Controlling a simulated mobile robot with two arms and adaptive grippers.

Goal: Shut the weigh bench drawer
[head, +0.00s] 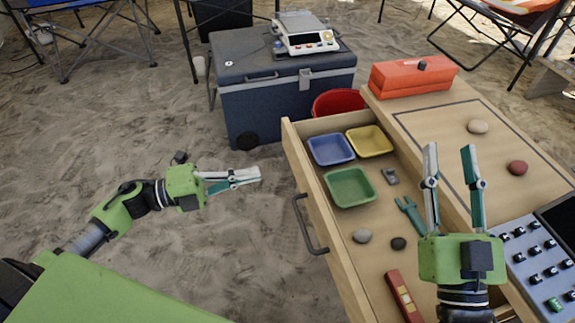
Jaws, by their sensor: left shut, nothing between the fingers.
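The weigh bench drawer (292,150) is pulled out to the left from under the wooden bench top (440,118). Its dark handle (304,225) is on the drawer's left front face. Inside lie a blue tray (331,149), a yellow tray (370,141), a green tray (349,187), stones and small tools. My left gripper (258,176) is shut and empty, over the sand left of the drawer front, apart from the handle. My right gripper (452,152) is open, with nothing between its fingers, above the bench and drawer edge.
A red-orange case (412,78), two stones and a control panel (535,258) are on the bench top. A blue cooler (282,97) with a scale (305,36) stands behind, with a red bucket (338,101) beside it. Sand to the left of the drawer is clear.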

